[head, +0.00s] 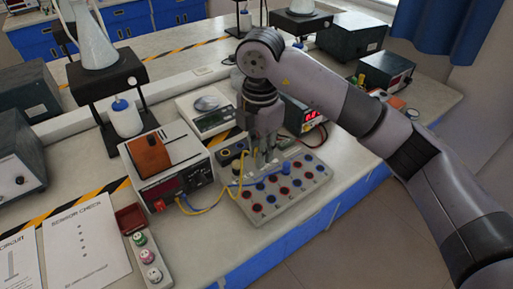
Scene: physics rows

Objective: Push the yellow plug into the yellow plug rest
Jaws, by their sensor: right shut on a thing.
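My right gripper (266,160) points down above the back part of a grey socket board (285,190). It is shut on the yellow plug, which is mostly hidden by the fingers. The plug's yellow cable (205,209) runs from the front of a meter box across the table towards the gripper. A small dark block (230,154) with round openings, seemingly the plug rest, sits just left of the gripper and behind the board. The gripper partly covers that area, and I cannot tell whether the plug touches anything. My left gripper is not in view.
The meter box (170,165) with an orange top stands to the left. A scale (208,115) stands behind the block, and a display unit (305,117) behind the board. A tray of small jars (148,258) and paper sheets (82,250) lie at front left.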

